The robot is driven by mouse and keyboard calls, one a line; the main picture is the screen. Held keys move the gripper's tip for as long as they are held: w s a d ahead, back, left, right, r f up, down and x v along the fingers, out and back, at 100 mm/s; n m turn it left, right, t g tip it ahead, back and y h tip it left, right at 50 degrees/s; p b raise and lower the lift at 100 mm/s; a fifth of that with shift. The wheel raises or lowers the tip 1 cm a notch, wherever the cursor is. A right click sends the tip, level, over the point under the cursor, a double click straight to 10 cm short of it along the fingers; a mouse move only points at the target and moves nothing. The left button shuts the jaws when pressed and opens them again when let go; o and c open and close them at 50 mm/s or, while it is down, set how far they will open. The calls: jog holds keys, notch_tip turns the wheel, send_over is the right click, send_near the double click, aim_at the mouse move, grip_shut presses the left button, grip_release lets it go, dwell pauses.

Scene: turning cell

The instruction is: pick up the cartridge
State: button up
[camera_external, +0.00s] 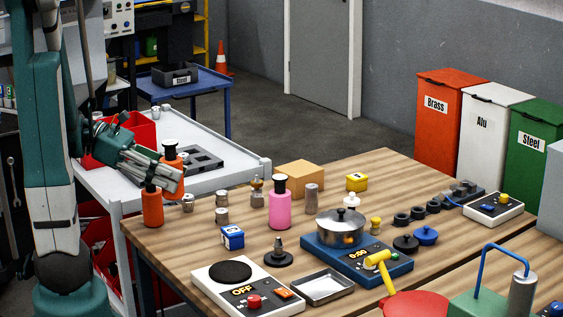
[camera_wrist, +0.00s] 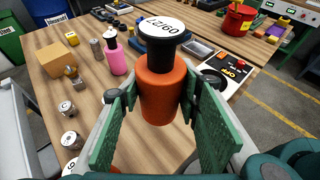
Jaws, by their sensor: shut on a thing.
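An orange cartridge (camera_wrist: 160,92) with a black neck and a white round top printed with a date stands upright between the two green-padded fingers of my gripper (camera_wrist: 158,105) in the wrist view. My gripper is shut on it. A second orange bottle (camera_external: 152,208) stands on the table corner below the gripper.
Several small metal cylinders (camera_external: 222,216) and a pink bottle (camera_external: 279,209) stand to the right on the wooden table (camera_external: 185,243). A blue box (camera_external: 232,237), a hotplate (camera_external: 247,287) and a pot (camera_external: 341,230) are further along. A white cart (camera_external: 215,182) adjoins the table's left side.

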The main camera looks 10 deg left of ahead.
aim_at(173, 154)
jog(key=shift+r+p, duration=0.45)
jog(key=shift+r, duration=1.7)
jog(key=shift+w+d, duration=0.1)
jog(key=shift+w, duration=0.4)
jog(key=w+d+n+t+p, duration=0.1)
jog(key=w+d, duration=0.4)
jog(key=w, duration=0.6)
jog(key=w+d+n+t+p, duration=0.1)
jog(key=w+d, duration=0.3)
jog(key=w, duration=0.7)
jog(key=w+d+n+t, duration=0.2)
jog(key=w+d, duration=1.4)
jog(key=shift+w+f+t+y+p, duration=0.3)
jog(key=shift+f+y+p, duration=0.05)
jog(key=shift+y, duration=0.05)
jog(key=shift+d+f, duration=0.1)
jog(key=shift+f, duration=0.05)
jog(key=shift+f+b, duration=0.55)
jog(key=shift+f, duration=2.45)
